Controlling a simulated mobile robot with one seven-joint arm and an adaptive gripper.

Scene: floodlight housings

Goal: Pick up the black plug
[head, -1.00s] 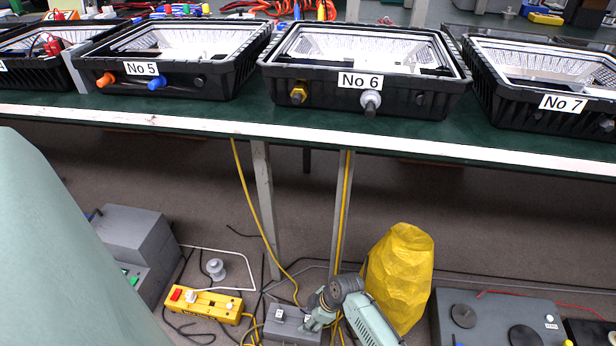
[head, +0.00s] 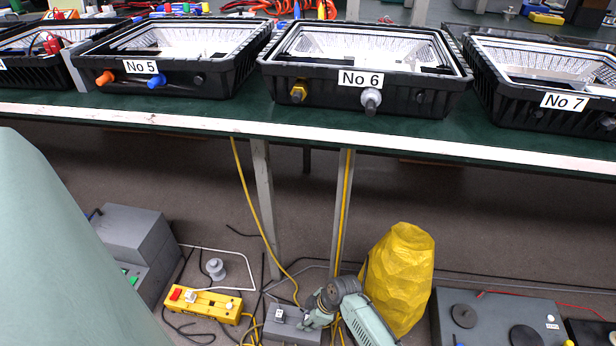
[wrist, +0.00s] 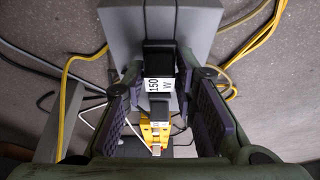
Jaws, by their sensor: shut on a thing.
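The black plug (wrist: 159,58) sits on the grey box (wrist: 195,25) in the wrist view, with a white "150 W" label beside it. My gripper (wrist: 158,78) has one finger on each side of the plug and is shut on it. In the head view my gripper (head: 309,319) is low, at the right part of the grey box (head: 292,334), and hides the plug there. A second dark piece with a white label (head: 279,315) stands on the box to the left of my gripper. I cannot tell whether the plug is clear of the box.
A yellow power strip (head: 205,304) lies to the left, among loose cables. A yellow bag (head: 398,275) stands close to my arm on the right. Table legs (head: 264,205) and a yellow cable rise behind. Floodlight housings (head: 365,105) line the table above.

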